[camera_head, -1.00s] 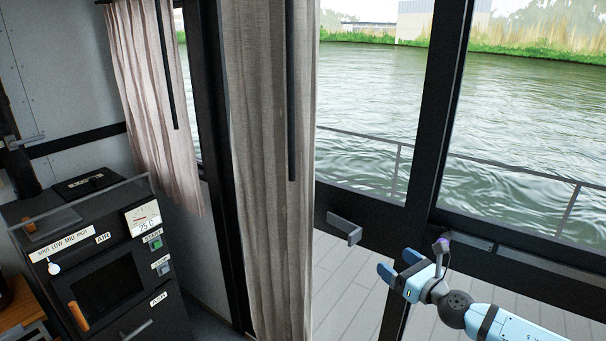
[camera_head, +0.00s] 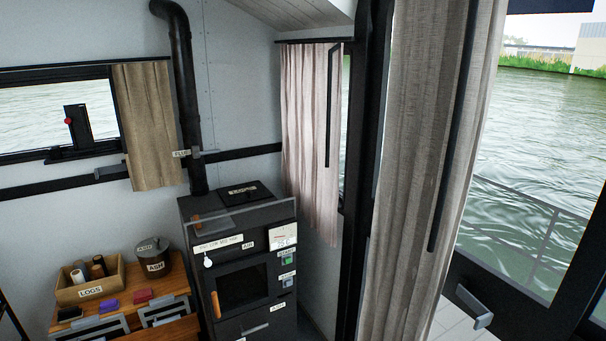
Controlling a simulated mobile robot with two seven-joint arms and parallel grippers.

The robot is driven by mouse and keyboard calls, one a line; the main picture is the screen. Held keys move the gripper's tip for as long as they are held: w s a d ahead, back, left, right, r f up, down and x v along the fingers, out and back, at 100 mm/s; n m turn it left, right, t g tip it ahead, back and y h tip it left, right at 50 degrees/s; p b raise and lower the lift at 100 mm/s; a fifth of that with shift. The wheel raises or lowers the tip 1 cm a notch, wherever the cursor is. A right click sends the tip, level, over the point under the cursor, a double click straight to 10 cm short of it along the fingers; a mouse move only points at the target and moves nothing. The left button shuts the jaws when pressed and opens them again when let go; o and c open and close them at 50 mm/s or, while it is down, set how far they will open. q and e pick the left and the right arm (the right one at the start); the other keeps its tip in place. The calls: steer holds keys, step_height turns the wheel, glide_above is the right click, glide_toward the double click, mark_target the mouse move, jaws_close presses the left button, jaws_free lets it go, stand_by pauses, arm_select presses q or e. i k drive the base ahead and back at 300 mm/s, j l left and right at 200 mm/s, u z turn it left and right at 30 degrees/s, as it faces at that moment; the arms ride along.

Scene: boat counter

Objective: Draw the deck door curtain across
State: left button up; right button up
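The long beige deck door curtain (camera_head: 405,180) hangs gathered at the left side of the glazed deck door. A dark draw rod (camera_head: 452,140) hangs down in front of it, slightly tilted. The door's glass to the right of the curtain is uncovered and shows water and a railing. A handle (camera_head: 474,305) sits low on the door's dark frame. A shorter pinkish curtain (camera_head: 308,140) with its own dark rod (camera_head: 333,105) hangs at a window further left. Neither of my grippers shows in the current view.
A black stove (camera_head: 243,270) with a flue pipe (camera_head: 188,100) stands left of the curtains. A wooden bench (camera_head: 165,283) holds a logs box (camera_head: 90,285) and an ash bin (camera_head: 152,257). A brown curtain (camera_head: 148,125) hangs by the left window.

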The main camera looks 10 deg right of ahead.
mark_target(438, 48)
steer(key=z, duration=1.35)
steer(key=i+j+u, duration=0.1)
steer(key=j+u, duration=0.3)
steer(key=l, duration=0.1)
